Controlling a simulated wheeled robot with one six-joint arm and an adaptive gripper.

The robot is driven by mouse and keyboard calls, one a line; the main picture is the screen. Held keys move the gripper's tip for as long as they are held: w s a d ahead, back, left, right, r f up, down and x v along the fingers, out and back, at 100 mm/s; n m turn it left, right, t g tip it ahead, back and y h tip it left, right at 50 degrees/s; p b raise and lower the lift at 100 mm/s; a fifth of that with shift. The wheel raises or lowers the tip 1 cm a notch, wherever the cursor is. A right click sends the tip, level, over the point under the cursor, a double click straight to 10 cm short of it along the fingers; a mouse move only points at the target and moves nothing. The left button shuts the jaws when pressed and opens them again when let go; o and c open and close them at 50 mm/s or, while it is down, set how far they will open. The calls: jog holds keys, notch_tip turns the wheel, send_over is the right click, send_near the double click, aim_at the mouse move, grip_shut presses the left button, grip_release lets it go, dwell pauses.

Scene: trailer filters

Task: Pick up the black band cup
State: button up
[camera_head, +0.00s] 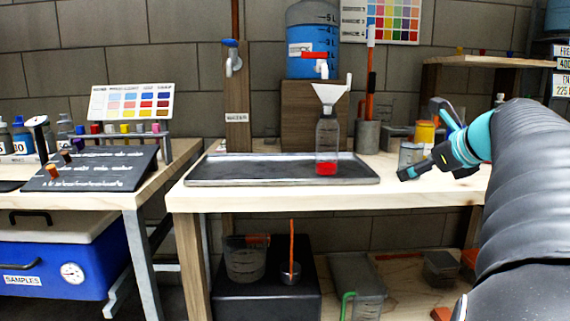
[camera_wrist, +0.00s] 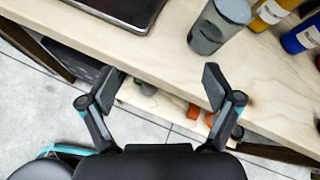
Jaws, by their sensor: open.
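A grey see-through cup (camera_wrist: 208,34) with a paler top stands on the wooden bench near its front edge in the wrist view. Its band is hard to make out. In the head view a clear cup (camera_head: 409,153) stands behind my gripper, which partly covers it. My gripper (camera_wrist: 160,87) is open with nothing between its fingers. In the wrist view the cup lies beyond the right fingertip, apart from it. The gap between the fingers shows the bench's front edge and the space below.
A metal tray (camera_head: 225,170) holds a bottle (camera_head: 327,140) with red liquid and a funnel above it. Yellow (camera_wrist: 272,12) and blue (camera_wrist: 302,36) containers stand right of the cup. The bench front between tray and cup is clear.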

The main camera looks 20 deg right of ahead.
aim_at(419, 151)
jog(key=d+r+m+t, duration=0.1)
jog(key=d+r+m, duration=0.1)
jog(key=d+m, duration=0.3)
jog(key=shift+n+h, duration=0.3)
jog(key=shift+n, duration=0.2)
jog(key=x, duration=0.2)
jog(key=d+b+x, duration=0.1)
jog(key=x, duration=0.4)
jog(key=shift+d, duration=0.25)
jog(key=shift+d+r+b+x, duration=0.15)
jog(key=shift+b+x, duration=0.25)
jog(key=shift+x, duration=1.1)
jog(key=shift+d+r+b+x, duration=0.15)
jog(key=shift+b+x, duration=0.2)
jog(key=shift+x, duration=1.2)
jog(key=c, duration=1.4)
jog(key=shift+r, duration=0.15)
jog(key=shift+c, duration=0.2)
jog(key=shift+r+p, duration=1)
jog(key=shift+r, duration=0.75)
jog(key=shift+s+f, duration=0.15)
jog(key=shift+s, duration=0.7)
jog(key=s, duration=1.6)
jog(key=shift+a, duration=0.35)
